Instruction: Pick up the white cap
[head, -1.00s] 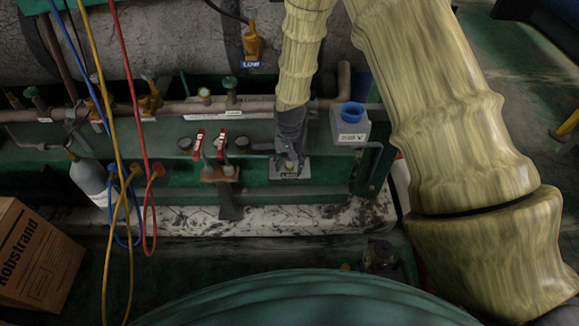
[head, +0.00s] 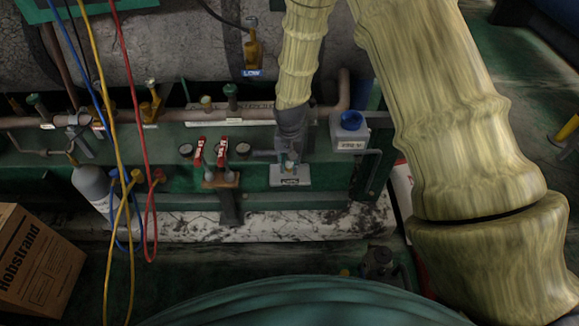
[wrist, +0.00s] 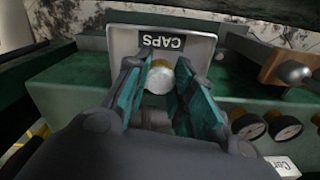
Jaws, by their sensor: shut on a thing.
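A small tray labelled CAPS (wrist: 205,48) is on the green ledge and shows in the wrist view; the head view shows it too (head: 290,182). The white cap (wrist: 159,80) is between the teal fingertips of my gripper (wrist: 160,84), at the near edge of the tray. My gripper is shut on it. I cannot tell if the cap still touches the tray. In the head view my gripper (head: 291,160) points down just over the tray; the fingers partly hide the cap there.
Red-handled valves (head: 209,155) stand left of the tray, and gauges (wrist: 285,128) sit beside it. A grey container with a blue lid (head: 349,135) is to the right. Blue, yellow and red hoses (head: 127,80) hang at the left. A cardboard box (head: 36,262) sits lower left.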

